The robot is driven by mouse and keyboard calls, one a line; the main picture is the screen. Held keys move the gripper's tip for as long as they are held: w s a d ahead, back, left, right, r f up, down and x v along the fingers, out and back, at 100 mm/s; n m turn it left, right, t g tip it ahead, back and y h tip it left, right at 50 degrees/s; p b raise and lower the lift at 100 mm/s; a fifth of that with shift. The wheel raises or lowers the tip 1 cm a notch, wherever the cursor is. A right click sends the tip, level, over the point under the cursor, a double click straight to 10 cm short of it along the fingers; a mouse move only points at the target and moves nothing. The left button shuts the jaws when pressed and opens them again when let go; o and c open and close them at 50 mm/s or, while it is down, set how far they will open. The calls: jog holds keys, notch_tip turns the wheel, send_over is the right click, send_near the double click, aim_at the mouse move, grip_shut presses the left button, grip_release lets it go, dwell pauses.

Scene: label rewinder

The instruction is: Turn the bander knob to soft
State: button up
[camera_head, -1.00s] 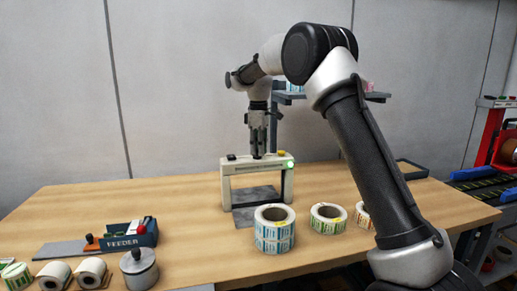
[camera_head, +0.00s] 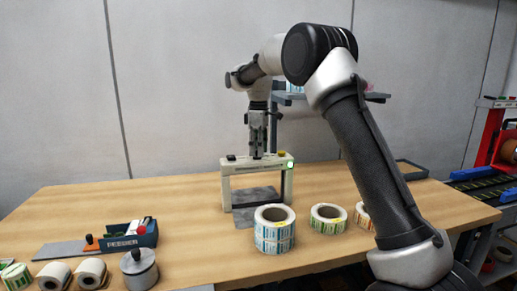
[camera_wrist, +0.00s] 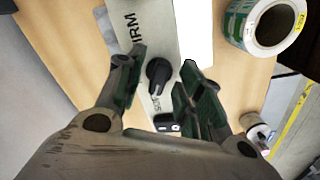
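The bander (camera_head: 284,183) is a pale arch-shaped machine on the wooden table, with a green light at its right end. Its black knob (camera_wrist: 158,72) shows in the wrist view on the pale top panel, between lettering ending in "IRM" and partly hidden lettering starting "SO". My gripper (camera_wrist: 165,86) points down over the bander top; it also shows in the head view (camera_head: 257,150). Its fingers are apart, one on each side of the knob. I cannot tell whether they touch it.
A large label roll (camera_head: 274,238) stands in front of the bander, with a smaller roll (camera_head: 328,218) to its right. A blue feeder (camera_head: 130,236) and a grey lidded pot (camera_head: 139,268) are at left. A black switch (camera_wrist: 167,123) sits near the knob.

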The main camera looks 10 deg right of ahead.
jog(key=shift+r, duration=0.1)
notch_tip(320, 180, up, 12)
dwell(0.4)
